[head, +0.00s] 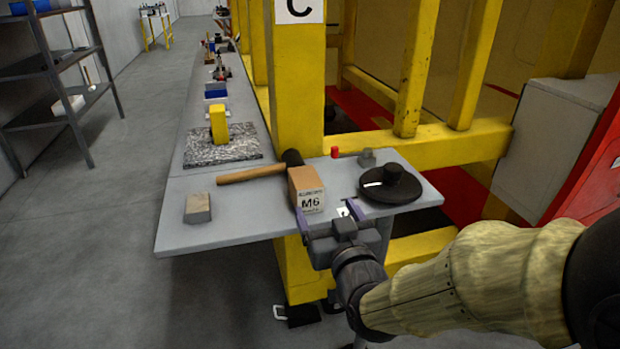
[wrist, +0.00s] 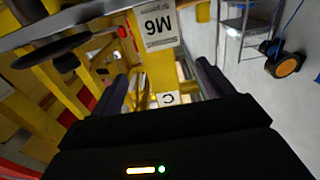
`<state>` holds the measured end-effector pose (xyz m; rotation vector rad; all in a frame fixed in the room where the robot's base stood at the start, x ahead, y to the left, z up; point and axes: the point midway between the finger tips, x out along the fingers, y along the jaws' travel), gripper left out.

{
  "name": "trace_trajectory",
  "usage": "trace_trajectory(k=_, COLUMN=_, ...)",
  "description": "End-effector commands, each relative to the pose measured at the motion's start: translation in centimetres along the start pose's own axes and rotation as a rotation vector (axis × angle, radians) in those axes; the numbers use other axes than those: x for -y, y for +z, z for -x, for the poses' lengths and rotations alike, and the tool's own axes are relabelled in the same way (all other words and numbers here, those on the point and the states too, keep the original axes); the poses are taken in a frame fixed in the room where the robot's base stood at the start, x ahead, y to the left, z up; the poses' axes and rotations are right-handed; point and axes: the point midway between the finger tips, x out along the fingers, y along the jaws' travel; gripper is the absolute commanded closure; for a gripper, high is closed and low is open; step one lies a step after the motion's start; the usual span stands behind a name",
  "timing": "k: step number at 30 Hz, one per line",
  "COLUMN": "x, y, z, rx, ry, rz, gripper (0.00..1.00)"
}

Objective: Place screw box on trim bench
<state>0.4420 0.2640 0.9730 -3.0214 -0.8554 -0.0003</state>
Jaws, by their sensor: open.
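The screw box (head: 306,188) is a small tan carton marked M6. It appears to stand on the near part of the grey bench (head: 240,222), beside the hammer head. My gripper (head: 329,214) is open and empty at the bench's front edge, just in front of the box. In the wrist view the box (wrist: 159,27) appears upside down beyond the fingertips of my gripper (wrist: 162,72), and the fingers are not around it. I cannot tell which bench surface is the trim bench.
A wooden-handled hammer (head: 250,174) lies left of the box, and a grey block (head: 198,208) sits nearer the left edge. A black round tool (head: 391,186) is close on the right. A yellow post (head: 300,90) rises behind. Bare bench lies at the front left.

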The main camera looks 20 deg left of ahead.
Motion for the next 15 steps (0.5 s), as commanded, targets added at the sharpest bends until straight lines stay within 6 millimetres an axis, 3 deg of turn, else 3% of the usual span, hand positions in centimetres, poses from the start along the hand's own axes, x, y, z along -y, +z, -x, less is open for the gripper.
trace_trajectory(k=15, x=0.1, y=-0.3, z=-1.7, rx=0.005, ry=0.0, rz=-0.001, gripper=0.2)
